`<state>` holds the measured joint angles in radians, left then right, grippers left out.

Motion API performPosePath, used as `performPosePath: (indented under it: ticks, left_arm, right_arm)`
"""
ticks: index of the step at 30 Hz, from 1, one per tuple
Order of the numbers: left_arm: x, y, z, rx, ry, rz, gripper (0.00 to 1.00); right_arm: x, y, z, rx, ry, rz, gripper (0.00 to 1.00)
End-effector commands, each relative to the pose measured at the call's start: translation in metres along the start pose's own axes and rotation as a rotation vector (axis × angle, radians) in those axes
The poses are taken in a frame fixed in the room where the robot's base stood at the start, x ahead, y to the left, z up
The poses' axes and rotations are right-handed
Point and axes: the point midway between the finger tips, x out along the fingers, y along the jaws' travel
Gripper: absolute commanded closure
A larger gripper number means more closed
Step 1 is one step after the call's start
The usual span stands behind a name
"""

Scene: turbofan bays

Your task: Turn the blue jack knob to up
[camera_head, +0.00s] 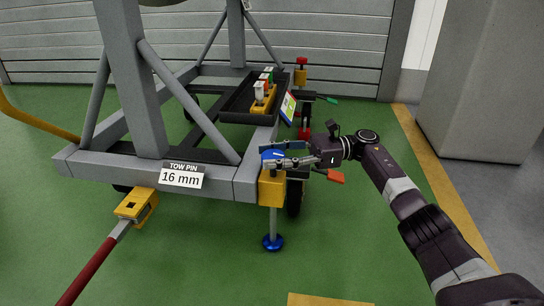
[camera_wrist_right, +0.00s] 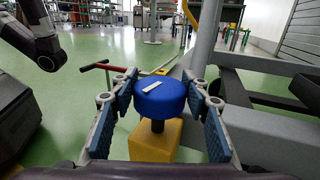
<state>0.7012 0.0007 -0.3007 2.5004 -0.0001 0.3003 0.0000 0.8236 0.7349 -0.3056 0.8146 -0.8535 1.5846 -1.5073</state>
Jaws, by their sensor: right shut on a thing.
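The blue jack knob (camera_head: 273,154) sits on top of the yellow jack block (camera_head: 271,190) at the near corner of the grey stand. In the right wrist view the round knob (camera_wrist_right: 163,100) shows a short white mark on its top, on a dark stem above the yellow block (camera_wrist_right: 155,143). My right gripper (camera_head: 270,158) reaches in from the right and is shut on the knob, with a blue-padded finger on each side of it in the wrist view. The jack's rod goes down to a blue foot (camera_head: 272,242) at the floor. My left gripper is not in view.
The grey frame (camera_head: 218,182) carries a "TOW PIN 16 mm" label. A black tray (camera_head: 236,105) with small parts lies on it behind the knob. An orange-red pedal-like tab (camera_head: 336,177) shows below my right gripper. A red tow bar (camera_head: 88,270) with a yellow head lies at left.

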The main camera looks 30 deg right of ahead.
Motion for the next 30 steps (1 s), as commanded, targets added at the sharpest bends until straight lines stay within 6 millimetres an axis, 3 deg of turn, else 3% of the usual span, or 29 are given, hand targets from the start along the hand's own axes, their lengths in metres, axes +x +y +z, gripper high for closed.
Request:
performPosePath:
  ticks: [30]
  left_arm:
    - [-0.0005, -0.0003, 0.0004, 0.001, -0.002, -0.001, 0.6]
  right_arm:
    - [0.0012, 0.0005, -0.0004, -0.001, 0.0, 0.109, 0.81]
